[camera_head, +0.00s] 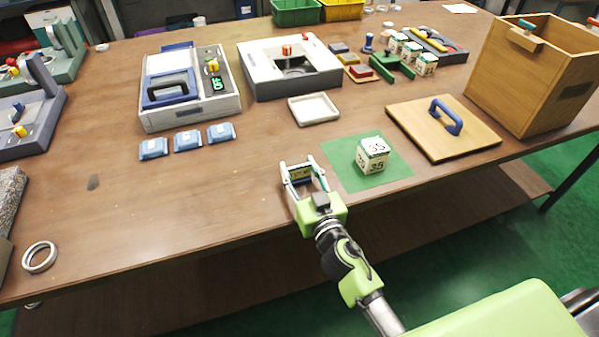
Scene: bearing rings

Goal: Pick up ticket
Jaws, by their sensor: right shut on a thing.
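My right gripper (299,166) is at the front part of the wooden table, just left of a green mat. Its fingers are shut on a small yellowish and dark piece (300,175), which may be the ticket; it is too small and too covered by the fingers to be sure. The green mat (342,177) bears a white cube (372,155) with dark numbers and green marks. The cube is to the right of the gripper and apart from it. My left gripper is not in view.
A wooden board (407,117) with a blue handle and a wooden box (548,104) stand at right. A white tray (314,108), blue blocks (187,140) and a device (213,101) lie behind the gripper. The table's front left is mostly clear, with a metal ring (27,262).

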